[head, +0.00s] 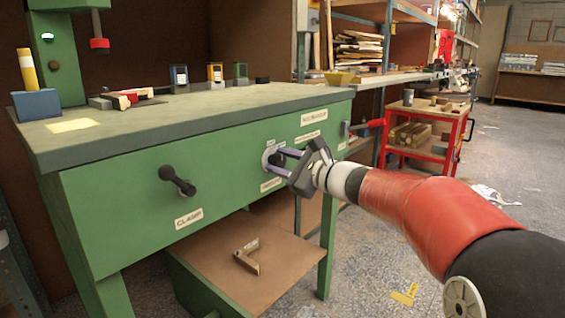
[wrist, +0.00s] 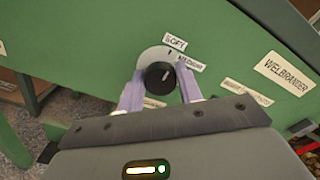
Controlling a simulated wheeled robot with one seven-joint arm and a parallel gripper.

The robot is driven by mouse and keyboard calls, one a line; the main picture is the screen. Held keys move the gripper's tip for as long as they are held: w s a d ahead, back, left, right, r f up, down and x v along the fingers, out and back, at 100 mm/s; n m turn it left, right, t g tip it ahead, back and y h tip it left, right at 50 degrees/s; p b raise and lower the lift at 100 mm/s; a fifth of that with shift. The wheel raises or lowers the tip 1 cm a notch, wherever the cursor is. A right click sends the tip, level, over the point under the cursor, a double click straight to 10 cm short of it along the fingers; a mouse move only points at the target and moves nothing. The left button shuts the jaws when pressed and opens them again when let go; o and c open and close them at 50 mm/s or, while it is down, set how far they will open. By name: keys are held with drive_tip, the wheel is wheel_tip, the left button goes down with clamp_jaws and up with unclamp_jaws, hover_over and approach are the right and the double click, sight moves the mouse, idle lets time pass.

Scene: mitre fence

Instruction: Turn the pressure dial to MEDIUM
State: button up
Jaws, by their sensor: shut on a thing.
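The pressure dial is a black round knob (wrist: 158,75) on a pale round plate (wrist: 152,56), set in the green front panel of the bench. In the wrist view a SOFT label (wrist: 174,42) is above the plate and a MEDIUM label (wrist: 191,63) is to its right. Another label below is partly hidden by a finger. My gripper (wrist: 160,81) has one pale purple finger on each side of the knob and is shut on it. In the head view my gripper (head: 277,159) reaches the panel from the right, and its fingers partly hide the dial plate (head: 268,156).
A black crank handle (head: 178,181) sticks out of the panel left of the dial, above a CLAMP label (head: 189,217). The bench top (head: 200,108) overhangs the panel. A lower shelf (head: 215,262) holds an L-shaped piece (head: 247,257). A red cart (head: 428,145) stands behind, right.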

drive_tip(key=shift+m, duration=0.3)
drive_tip(key=m+p, duration=0.4)
drive_tip(key=m, duration=0.1)
drive_tip(key=shift+d+r, duration=0.1)
drive_tip(key=shift+r, duration=0.1)
drive_tip(key=shift+f+m+p, duration=0.15)
drive_tip(key=shift+m+p, duration=1.35)
drive_tip(key=shift+m, duration=0.5)
drive_tip(key=shift+w, duration=0.1)
drive_tip(key=o, duration=1)
drive_tip(key=v, duration=0.8)
